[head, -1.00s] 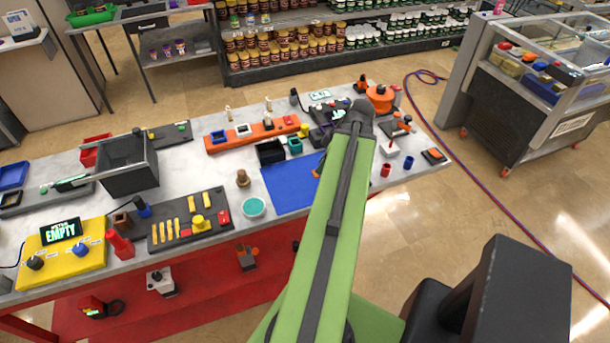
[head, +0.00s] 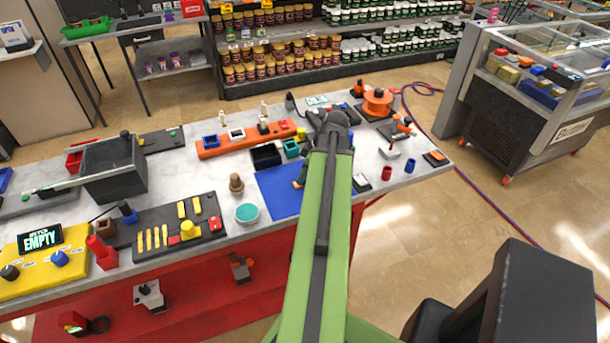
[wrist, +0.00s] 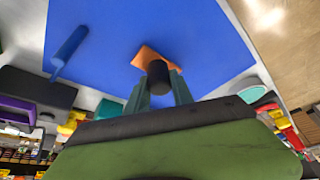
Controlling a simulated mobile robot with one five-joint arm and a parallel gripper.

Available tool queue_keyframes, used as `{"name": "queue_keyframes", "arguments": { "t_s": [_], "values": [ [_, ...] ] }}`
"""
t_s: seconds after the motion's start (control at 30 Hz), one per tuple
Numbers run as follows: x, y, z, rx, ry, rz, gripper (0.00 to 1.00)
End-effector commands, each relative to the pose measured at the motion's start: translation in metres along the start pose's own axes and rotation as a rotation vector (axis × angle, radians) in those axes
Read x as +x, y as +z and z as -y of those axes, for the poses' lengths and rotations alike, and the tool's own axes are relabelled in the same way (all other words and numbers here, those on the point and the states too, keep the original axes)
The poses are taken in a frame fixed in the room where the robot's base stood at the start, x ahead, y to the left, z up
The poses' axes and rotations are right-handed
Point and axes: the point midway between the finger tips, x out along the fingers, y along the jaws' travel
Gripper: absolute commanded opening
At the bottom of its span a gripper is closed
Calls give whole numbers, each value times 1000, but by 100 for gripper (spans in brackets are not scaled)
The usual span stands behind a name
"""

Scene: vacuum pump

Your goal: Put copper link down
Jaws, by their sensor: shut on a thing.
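The copper link (wrist: 146,57) shows as an orange-copper flat piece between the tips of my gripper (wrist: 158,88) in the wrist view. My gripper is shut on it, over the blue mat (wrist: 110,25). A dark cylinder end (wrist: 159,76) stands in front of the link and hides part of it. I cannot tell whether the link touches the mat. In the head view the blue mat (head: 277,193) lies on the table, and my arm covers its right part. A small part of my gripper (head: 300,178) shows there left of the arm; the link is mostly hidden.
A blue cylinder (wrist: 70,46) shows near the mat's edge.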

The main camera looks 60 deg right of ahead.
Motion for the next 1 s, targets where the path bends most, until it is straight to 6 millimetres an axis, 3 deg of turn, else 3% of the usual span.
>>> {"name": "queue_keyframes", "arguments": {
  "t_s": [0.13, 0.17, 0.3, 0.73, 0.87, 1.0],
  "values": [
    [4, 2, 0, 0, 0, 0, 0],
    [3, 1, 0, -1, 0, 0, 31],
    [2, 1, 0, -1, 0, 0, 49],
    [-4, -2, 0, -1, -1, 0, 50],
    [-22, -4, 0, 0, 0, 0, 50],
    [-53, -5, 0, -1, 0, 0, 50]
  ]
}}
